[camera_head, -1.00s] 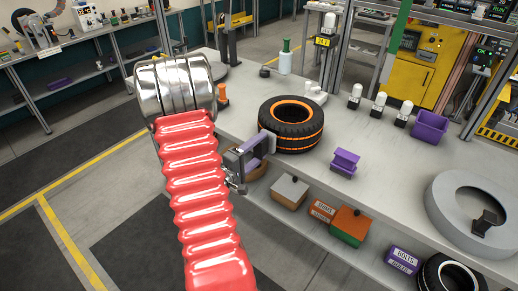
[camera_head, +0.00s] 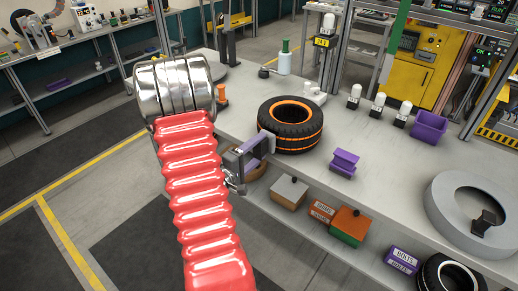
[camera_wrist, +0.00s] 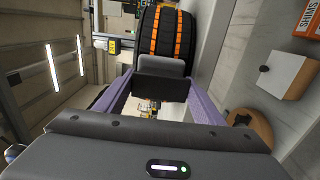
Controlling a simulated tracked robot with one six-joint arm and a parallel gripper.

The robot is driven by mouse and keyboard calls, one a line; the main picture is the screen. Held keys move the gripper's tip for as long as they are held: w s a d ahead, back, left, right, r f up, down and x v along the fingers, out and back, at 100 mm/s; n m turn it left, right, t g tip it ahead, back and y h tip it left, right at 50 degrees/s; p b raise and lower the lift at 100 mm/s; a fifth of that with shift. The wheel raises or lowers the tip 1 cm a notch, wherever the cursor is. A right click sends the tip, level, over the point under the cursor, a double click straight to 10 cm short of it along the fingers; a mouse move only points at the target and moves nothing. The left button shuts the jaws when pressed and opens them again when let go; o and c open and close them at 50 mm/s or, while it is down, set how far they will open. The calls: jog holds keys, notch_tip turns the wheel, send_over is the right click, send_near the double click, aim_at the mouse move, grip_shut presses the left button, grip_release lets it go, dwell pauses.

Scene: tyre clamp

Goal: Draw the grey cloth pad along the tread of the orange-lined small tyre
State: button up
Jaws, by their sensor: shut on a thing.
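The small tyre (camera_head: 303,141), black with orange lines, lies flat on the grey bench. Its tread, with orange stripes, also fills the top of the wrist view (camera_wrist: 166,32). My gripper (camera_head: 262,143) is at the tyre's left front side, its purple fingers shut on the grey cloth pad (camera_wrist: 160,66). The pad is at the tread, level with the tyre's side, and overlaps it in the wrist view. Whether it presses on the tread or stands just off it, I cannot tell. In the head view, only a small pale part of the pad shows beside the tyre.
A purple stand (camera_head: 344,162) stands on the bench right of the tyre, with a purple bin (camera_head: 430,126) behind. A large grey ring (camera_head: 446,218) lies at the right. Boxes (camera_head: 289,193) sit on the shelf below. The bench between tyre and ring is mostly clear.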

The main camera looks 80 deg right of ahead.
jog(key=shift+s+d, duration=0.15)
jog(key=shift+d, duration=0.15)
dwell(0.6)
jog(key=shift+s, duration=0.2)
jog(key=shift+s+a, duration=0.25)
jog(key=shift+s, duration=0.1)
jog(key=shift+w, duration=0.15)
dwell(0.3)
jog(key=shift+w+d, duration=0.25)
jog(key=shift+w, duration=0.25)
jog(key=shift+w+d, duration=0.25)
jog(key=shift+w, duration=0.2)
jog(key=shift+s, duration=0.1)
jog(key=shift+s+a, duration=0.25)
jog(key=shift+s, duration=0.25)
jog(key=shift+s+a, duration=0.25)
jog(key=shift+s, duration=0.25)
